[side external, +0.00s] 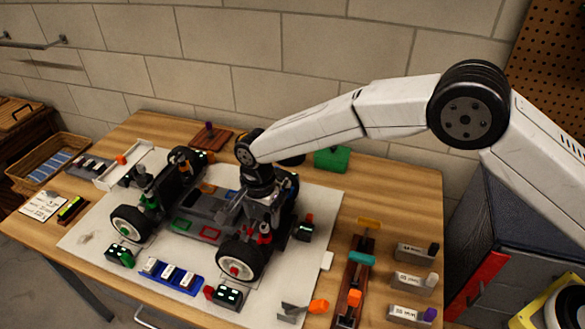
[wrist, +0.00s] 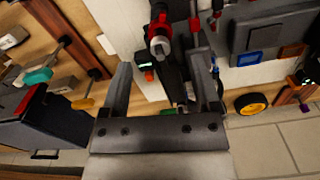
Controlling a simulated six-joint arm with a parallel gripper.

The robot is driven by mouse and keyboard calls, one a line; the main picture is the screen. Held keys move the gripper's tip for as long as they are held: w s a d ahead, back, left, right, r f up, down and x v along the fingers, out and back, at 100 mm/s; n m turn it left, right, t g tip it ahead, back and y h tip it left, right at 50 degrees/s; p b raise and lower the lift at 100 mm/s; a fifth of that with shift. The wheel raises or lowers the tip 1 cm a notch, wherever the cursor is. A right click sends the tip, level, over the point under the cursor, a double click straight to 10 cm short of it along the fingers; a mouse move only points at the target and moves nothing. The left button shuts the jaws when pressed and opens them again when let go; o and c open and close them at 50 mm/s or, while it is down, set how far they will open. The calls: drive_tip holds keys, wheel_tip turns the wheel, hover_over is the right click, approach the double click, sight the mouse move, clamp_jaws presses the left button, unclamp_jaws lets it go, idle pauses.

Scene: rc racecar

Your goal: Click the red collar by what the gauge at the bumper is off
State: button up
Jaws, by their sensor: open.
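The racecar (side external: 205,210) stands on a white board on the bench. My gripper (side external: 258,205) is above its near right corner, pointing down. A red collar (side external: 265,236) shows just below my gripper, beside the near right wheel. In the wrist view a red collar (wrist: 159,27) sits around a grey upright part, ahead of and between my spread fingers (wrist: 160,68). The fingers are open with nothing between the tips, apart from the collar as far as I can tell. A grey piece with an orange knob (side external: 318,305) lies at the front right of the board. I cannot tell which item is the gauge.
Small displays with green digits stand by the wheels, one at front left (side external: 120,256) and one at front centre (side external: 228,296). A rack with coloured handles (side external: 360,258) and several labelled grey blocks (side external: 415,252) fill the right side. A green box (side external: 332,159) stands behind.

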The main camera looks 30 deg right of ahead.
sight(263, 228)
drive_tip(key=shift+f, duration=3.35)
clamp_jaws()
